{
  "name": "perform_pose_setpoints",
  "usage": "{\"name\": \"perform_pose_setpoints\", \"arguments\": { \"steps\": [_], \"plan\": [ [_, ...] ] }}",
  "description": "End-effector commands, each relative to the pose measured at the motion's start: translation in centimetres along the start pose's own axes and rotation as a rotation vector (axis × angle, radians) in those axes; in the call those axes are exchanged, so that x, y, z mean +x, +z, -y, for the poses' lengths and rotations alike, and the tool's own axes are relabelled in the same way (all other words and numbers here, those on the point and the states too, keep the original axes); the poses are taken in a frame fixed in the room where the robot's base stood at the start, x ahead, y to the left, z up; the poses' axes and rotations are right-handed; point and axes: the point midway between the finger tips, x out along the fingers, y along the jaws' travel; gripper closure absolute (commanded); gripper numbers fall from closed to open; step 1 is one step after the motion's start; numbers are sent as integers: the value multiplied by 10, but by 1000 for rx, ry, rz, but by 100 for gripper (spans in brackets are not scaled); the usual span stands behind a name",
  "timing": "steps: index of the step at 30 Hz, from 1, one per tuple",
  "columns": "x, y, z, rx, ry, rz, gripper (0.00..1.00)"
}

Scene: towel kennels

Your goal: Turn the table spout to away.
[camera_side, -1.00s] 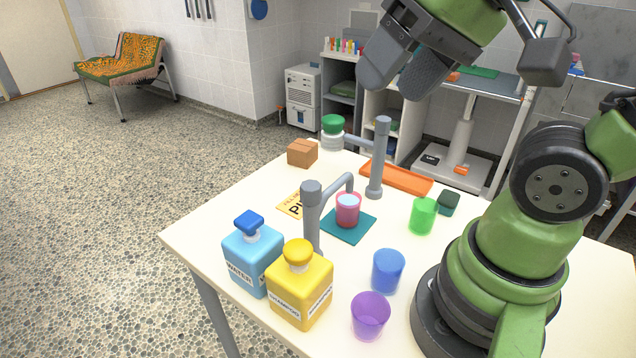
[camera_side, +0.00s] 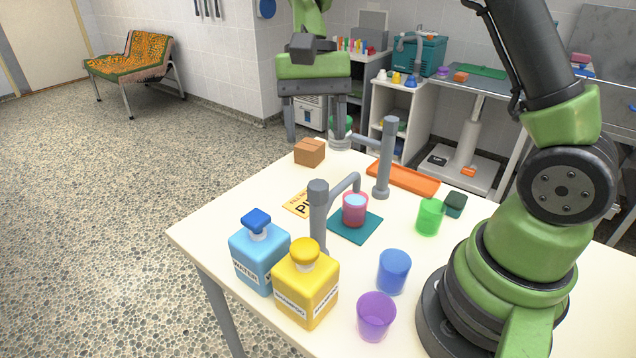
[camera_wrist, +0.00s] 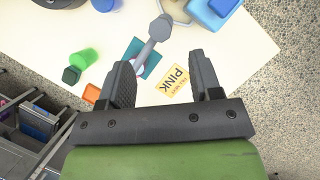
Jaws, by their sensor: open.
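Two grey spouts stand on the white table (camera_side: 245,205). The near spout (camera_side: 318,225) rises behind the bottles, its bent arm reaching right over a pink cup (camera_side: 355,208) on a teal mat (camera_side: 367,229). It also shows in the wrist view (camera_wrist: 151,40). The far spout (camera_side: 386,160) stands beside the orange tray, its arm pointing left toward a green-lidded jar (camera_side: 341,142). I cannot tell which is meant. My gripper (camera_side: 316,138) is open and empty, pointing down near the table's far edge, its right finger in front of the jar. Its fingers also frame the wrist view (camera_wrist: 160,60).
A blue WATER bottle (camera_side: 258,257) and yellow bottle (camera_side: 306,287) stand at the near edge. Blue (camera_side: 393,272), purple (camera_side: 375,316) and green (camera_side: 430,217) cups stand right. A brown box (camera_side: 310,152), a PINK card (camera_side: 298,202) and an orange tray (camera_side: 403,179) lie behind.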

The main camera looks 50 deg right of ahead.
Motion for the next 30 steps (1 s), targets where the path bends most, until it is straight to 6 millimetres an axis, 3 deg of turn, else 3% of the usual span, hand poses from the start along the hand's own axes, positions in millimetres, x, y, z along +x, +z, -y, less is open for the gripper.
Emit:
{"name": "perform_pose_setpoints", "arguments": {
  "steps": [13, 18, 26, 30],
  "plan": [
    [73, 1, 0, 0, 1, 3, 41],
    [84, 1, 0, 0, -1, 0, 41],
    [85, 1, 0, 0, -3, -2, 41],
    [85, 1, 0, 0, -2, -2, 69]
  ]
}}
